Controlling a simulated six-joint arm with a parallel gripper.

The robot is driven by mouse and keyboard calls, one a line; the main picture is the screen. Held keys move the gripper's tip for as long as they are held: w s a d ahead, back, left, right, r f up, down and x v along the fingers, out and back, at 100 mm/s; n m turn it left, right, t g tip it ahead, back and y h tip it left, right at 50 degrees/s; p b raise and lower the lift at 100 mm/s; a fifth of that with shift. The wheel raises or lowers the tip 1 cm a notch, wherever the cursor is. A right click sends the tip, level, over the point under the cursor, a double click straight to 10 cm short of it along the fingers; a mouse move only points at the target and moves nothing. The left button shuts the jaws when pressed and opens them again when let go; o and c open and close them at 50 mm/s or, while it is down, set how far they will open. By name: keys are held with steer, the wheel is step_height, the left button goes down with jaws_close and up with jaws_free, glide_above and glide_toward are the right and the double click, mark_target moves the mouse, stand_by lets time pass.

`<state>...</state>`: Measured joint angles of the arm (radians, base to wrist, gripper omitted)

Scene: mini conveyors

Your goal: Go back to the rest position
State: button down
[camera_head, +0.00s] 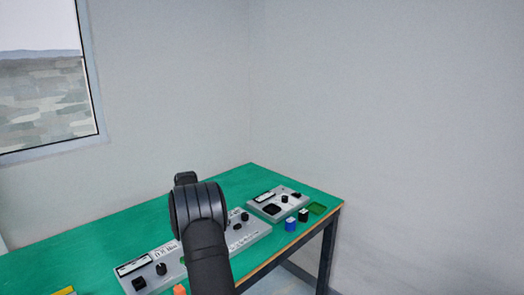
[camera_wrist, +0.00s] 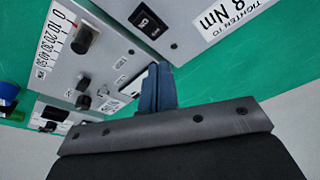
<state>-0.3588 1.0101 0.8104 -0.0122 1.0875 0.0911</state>
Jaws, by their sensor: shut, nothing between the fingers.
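In the wrist view my gripper (camera_wrist: 157,72) is shut, with its two blue-grey fingers together and nothing between them. It is over the green table, beside a grey control panel (camera_wrist: 110,62) with a printed scale and a black knob (camera_wrist: 84,40). In the head view my dark arm rises from the bottom centre in front of the panels and hides the gripper. I cannot tell the exact height of the fingertips above the table.
Grey panels (camera_head: 262,226) with knobs stand along the green table (camera_head: 60,248). Bare walls lie behind; the table's back left is clear.

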steer(key=shift+s+f+t, duration=0.15)
steer(key=shift+f+t, duration=0.45)
steer(key=shift+f, duration=0.35)
steer(key=shift+s+d+f+t+y, duration=0.1)
steer(key=shift+s+f+t+y, duration=0.2)
steer(key=shift+f+t+y, duration=0.3)
steer(key=shift+s+d+f+t+y, duration=0.15)
steer(key=shift+s+d+f+t, duration=0.05)
steer(key=shift+s+f+t, duration=0.3)
steer(key=shift+s+d+f+t+y, duration=0.15)
steer(key=shift+s+f+t, duration=0.25)
steer(key=shift+s+f, duration=0.1)
